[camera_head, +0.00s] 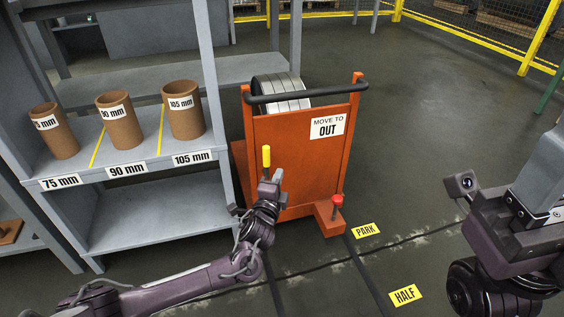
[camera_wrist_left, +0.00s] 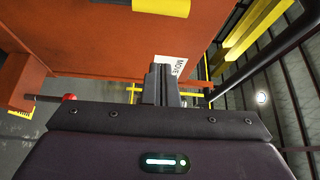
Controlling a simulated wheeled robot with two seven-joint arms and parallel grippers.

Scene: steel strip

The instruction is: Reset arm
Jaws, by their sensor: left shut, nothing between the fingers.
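My left gripper (camera_head: 271,181) is in front of the orange cart (camera_head: 290,150), just below a yellow upright handle (camera_head: 266,156). Its fingers are shut and empty. In the left wrist view, the shut fingers (camera_wrist_left: 161,82) point toward the cart's orange panel (camera_wrist_left: 120,45), with the yellow handle (camera_wrist_left: 160,6) at the top edge. I cannot tell whether the fingers touch the cart. My right arm (camera_head: 510,225) shows at the right edge of the head view, but its fingertips are not clearly visible.
The cart carries a steel coil (camera_head: 282,95) and a red knob (camera_head: 337,199) at its foot. A grey shelf (camera_head: 150,200) at left holds brown tubes (camera_head: 120,128). Yellow PARK (camera_head: 366,231) and HALF (camera_head: 405,296) labels mark the floor. Open floor (camera_head: 430,120) lies right of the cart.

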